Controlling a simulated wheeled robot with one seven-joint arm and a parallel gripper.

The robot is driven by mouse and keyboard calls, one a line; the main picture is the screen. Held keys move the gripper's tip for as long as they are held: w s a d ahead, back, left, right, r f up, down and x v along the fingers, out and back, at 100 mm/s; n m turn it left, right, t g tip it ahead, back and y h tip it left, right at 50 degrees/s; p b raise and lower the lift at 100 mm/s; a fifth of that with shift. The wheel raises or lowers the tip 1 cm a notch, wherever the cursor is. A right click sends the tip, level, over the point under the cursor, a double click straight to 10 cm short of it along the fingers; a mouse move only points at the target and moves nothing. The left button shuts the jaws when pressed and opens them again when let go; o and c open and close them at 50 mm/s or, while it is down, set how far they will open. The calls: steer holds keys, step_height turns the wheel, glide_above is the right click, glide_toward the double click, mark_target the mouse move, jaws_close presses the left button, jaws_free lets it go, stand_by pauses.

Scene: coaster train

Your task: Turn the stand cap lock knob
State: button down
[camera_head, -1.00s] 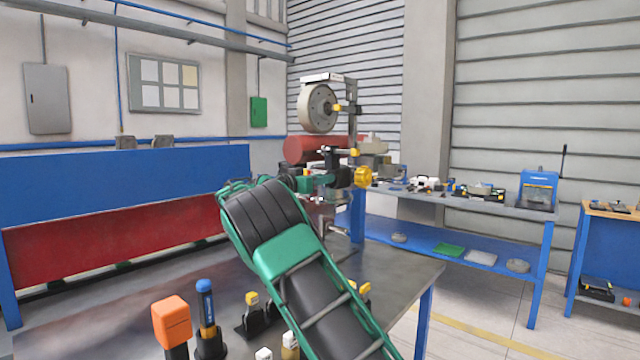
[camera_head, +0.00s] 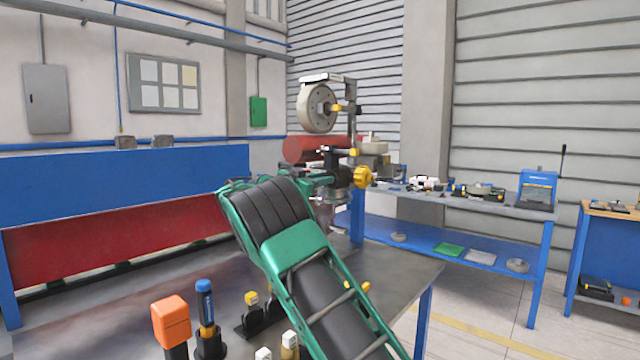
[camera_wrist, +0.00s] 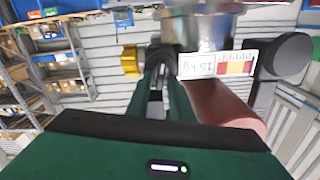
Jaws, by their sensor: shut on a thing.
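The stand (camera_head: 352,115) rises at the far end of the dark bench, with a round grey wheel (camera_head: 317,108) near its top. A yellow knob (camera_head: 362,177) sits at the stand's right side. My gripper (camera_wrist: 161,72) reaches the stand at that height, and its fingers are shut on a dark knob-like part (camera_wrist: 163,50). The same yellow knob (camera_wrist: 130,60) shows just left of the fingertips in the wrist view. My fingers hide part of the dark piece, and I cannot tell how far it is turned.
A ruler-like label (camera_wrist: 217,65) and a metal cylinder (camera_wrist: 200,28) are close to the fingertips. On the bench (camera_head: 400,275) near my arm stand an orange block (camera_head: 170,322), a blue-topped tool (camera_head: 205,300) and small yellow-topped items. The bench's right part is clear.

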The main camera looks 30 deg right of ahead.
steer(key=shift+s+a+f+m, duration=0.1)
steer(key=shift+f+m, duration=0.1)
steer(key=shift+m, duration=2.35)
steer(key=shift+s+d+f+m, duration=0.1)
steer(key=shift+f+m, duration=0.05)
steer(key=shift+m, duration=2.45)
steer(key=shift+a+f+m, duration=0.1)
steer(key=shift+f+m, duration=0.1)
steer(key=shift+m, duration=2.35)
steer(key=shift+f, duration=0.1)
steer(key=c, duration=1.8)
jaws_free()
steer(key=shift+c, duration=0.2)
steer(key=shift+s, duration=0.1)
